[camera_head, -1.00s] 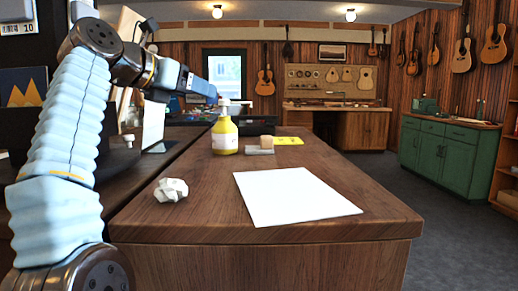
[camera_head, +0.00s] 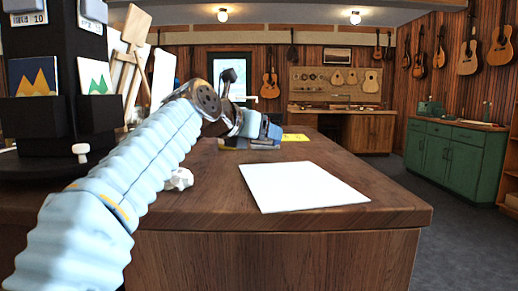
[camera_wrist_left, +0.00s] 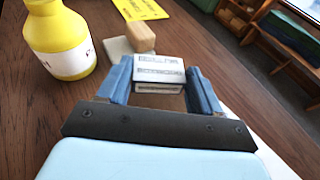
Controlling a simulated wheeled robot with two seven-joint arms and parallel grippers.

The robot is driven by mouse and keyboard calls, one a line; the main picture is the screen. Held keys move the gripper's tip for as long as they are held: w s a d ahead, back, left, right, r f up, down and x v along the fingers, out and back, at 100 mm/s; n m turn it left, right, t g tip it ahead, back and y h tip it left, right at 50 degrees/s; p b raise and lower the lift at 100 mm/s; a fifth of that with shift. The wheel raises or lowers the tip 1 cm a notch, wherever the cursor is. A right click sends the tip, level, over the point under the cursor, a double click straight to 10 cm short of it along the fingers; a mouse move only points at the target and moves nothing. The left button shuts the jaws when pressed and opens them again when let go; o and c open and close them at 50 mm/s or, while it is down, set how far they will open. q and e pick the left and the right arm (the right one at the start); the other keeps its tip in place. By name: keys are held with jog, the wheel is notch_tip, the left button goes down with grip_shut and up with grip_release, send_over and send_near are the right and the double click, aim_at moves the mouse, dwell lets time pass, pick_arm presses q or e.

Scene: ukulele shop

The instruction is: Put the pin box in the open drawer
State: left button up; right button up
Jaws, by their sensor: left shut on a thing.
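The pin box, a small white box with dark lettering (camera_wrist_left: 160,72), sits between the blue fingers of my left gripper (camera_wrist_left: 158,66) in the left wrist view. The fingers are shut on its sides. In the head view my left gripper (camera_head: 266,131) is low over the far part of the wooden counter, and the box cannot be made out there. I cannot tell whether the box is clear of the counter. No open drawer can be made out; the green cabinet (camera_head: 450,152) at the right has drawer fronts that look closed. My right gripper is not in view.
A yellow bottle (camera_wrist_left: 62,42) stands left of the box, with a wooden block (camera_wrist_left: 141,37) on a grey piece behind it. A yellow card (camera_head: 295,138), white sheet (camera_head: 302,186) and crumpled paper (camera_head: 180,179) lie on the counter (camera_head: 390,212). Its front right is clear.

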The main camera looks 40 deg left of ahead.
pick_arm(q)
jog(key=shift+a+f, duration=0.1)
jog(key=shift+f, duration=1.2)
jog(key=shift+f+b, duration=0.15)
jog(key=shift+b, duration=0.2)
jog(key=o, duration=1.1)
jog(key=shift+o, duration=0.2)
